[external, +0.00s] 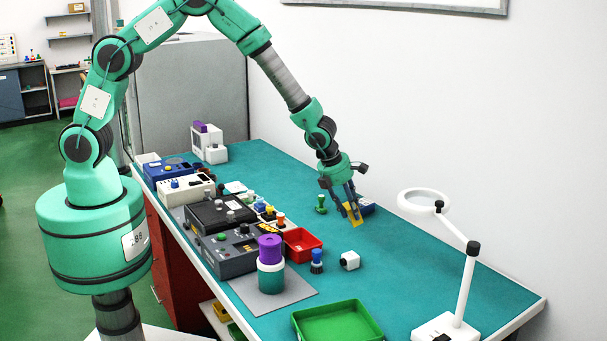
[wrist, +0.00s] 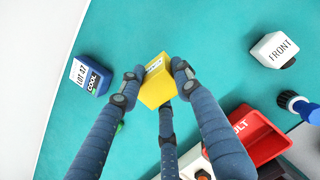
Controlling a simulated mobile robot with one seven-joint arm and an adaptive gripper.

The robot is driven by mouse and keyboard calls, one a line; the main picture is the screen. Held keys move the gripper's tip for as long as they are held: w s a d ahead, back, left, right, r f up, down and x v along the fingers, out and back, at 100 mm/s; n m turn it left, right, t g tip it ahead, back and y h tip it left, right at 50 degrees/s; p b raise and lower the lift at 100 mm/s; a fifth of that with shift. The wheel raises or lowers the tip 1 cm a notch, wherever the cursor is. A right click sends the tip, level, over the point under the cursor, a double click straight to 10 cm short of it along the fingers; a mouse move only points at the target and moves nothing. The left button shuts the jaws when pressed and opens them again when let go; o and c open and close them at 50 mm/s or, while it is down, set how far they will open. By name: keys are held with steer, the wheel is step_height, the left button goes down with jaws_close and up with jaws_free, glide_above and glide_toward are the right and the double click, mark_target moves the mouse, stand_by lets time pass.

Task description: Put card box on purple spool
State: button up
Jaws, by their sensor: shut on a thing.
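The yellow card box (external: 355,216) is between the fingers of my gripper (external: 347,205), over the far part of the teal bench. In the wrist view the card box (wrist: 155,82) has a small white label, and the fingers of my gripper (wrist: 158,75) close on it from both sides. I cannot tell how far it is above the bench. The purple spool (external: 270,249) is upright on top of a white and teal cylinder on a grey mat, to the left and nearer the camera. The spool is not in the wrist view.
A blue box (wrist: 90,76) lies close to my gripper. A white cube (external: 350,260), a blue-capped knob (external: 316,261) and a red bin (external: 302,243) lie between gripper and spool. A green tray (external: 338,322) and a magnifier lamp (external: 460,290) stand nearer the front.

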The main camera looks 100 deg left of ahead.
steer(key=shift+d, duration=0.1)
steer(key=s+d+r+n+g+h+p, duration=0.1)
steer(key=s+d+r+p, duration=0.3)
steer(key=s+d+r, duration=0.4)
steer(key=s+d+r+n+g+h+p, duration=0.1)
steer(key=s+d+r+p, duration=0.4)
steer(key=s+d, duration=1.7)
step_height(320, 180, up, 3)
steer(key=s+n+g, duration=0.1)
steer(key=s, duration=0.1)
steer(key=shift+s+g, duration=0.4)
steer(key=shift+w+d+f, duration=0.1)
steer(key=shift+w, duration=0.05)
steer(key=p, duration=0.2)
glide_above(271, 240)
steer(key=shift+d+f, duration=0.1)
steer(key=shift+f, duration=0.65)
steer(key=shift+f, duration=1.75)
